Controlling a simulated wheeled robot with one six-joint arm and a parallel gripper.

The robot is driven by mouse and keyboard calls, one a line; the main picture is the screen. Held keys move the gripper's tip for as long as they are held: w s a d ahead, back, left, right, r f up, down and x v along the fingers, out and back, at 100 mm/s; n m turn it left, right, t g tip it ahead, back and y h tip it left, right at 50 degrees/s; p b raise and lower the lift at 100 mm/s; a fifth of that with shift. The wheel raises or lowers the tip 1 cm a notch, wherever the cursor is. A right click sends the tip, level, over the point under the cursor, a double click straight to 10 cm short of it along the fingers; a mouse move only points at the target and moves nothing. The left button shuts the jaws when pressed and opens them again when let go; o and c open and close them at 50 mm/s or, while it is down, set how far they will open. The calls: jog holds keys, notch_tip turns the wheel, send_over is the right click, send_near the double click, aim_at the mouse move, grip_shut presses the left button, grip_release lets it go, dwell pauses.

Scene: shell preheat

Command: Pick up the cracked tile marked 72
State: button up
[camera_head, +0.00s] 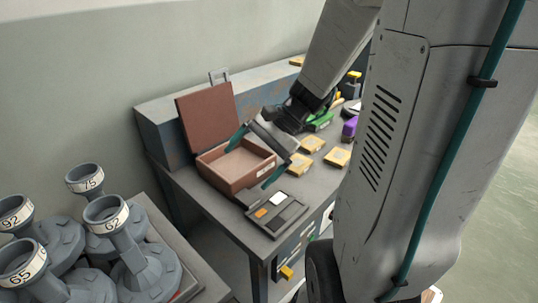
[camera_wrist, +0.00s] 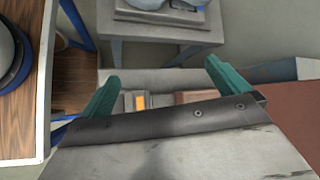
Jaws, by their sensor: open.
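Several yellow-topped tiles lie on the grey workbench in the head view: one (camera_head: 299,164) just right of the brown box, one (camera_head: 313,144) behind it, one (camera_head: 338,157) further right, and one (camera_head: 297,61) at the far back. Their markings and any cracks are too small to read, so I cannot tell which is 72. My gripper (camera_head: 256,157) is open, its teal fingers apart over the open brown box (camera_head: 234,187). The open fingers also show in the wrist view (camera_wrist: 163,75), with nothing seen between them. No tile is recognisable in the wrist view.
The box's lid (camera_head: 207,118) stands raised at the back left. A panel with orange and white keys (camera_head: 276,214) lies at the bench's front. A green item (camera_head: 320,122) and a purple item (camera_head: 349,127) stand further back. Grey numbered pedestals (camera_head: 133,262) crowd the lower left.

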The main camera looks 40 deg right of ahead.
jog(key=w+d+f+m+t, duration=0.25)
jog(key=d+f+m, duration=0.2)
jog(key=d, duration=0.25)
jog(key=w+d+f+m+t, duration=0.1)
jog(key=d+f+m+t, duration=0.25)
jog(key=d+m, duration=0.3)
jog(key=m+t+h, duration=0.4)
jog(key=m+h, duration=0.2)
jog(key=m, duration=0.3)
send_near(307, 167)
jog(key=shift+w+a+f, duration=0.1)
jog(key=shift+w+a, duration=0.75)
jog(key=shift+w, duration=0.05)
jog(key=shift+w+d+f+h, duration=0.1)
jog(key=shift+d+f+h, duration=0.1)
jog(key=shift+f+h, duration=0.1)
jog(key=x, duration=0.7)
jog(key=shift+w+d, duration=0.1)
jog(key=shift+w, duration=0.05)
jog(key=c, duration=0.9)
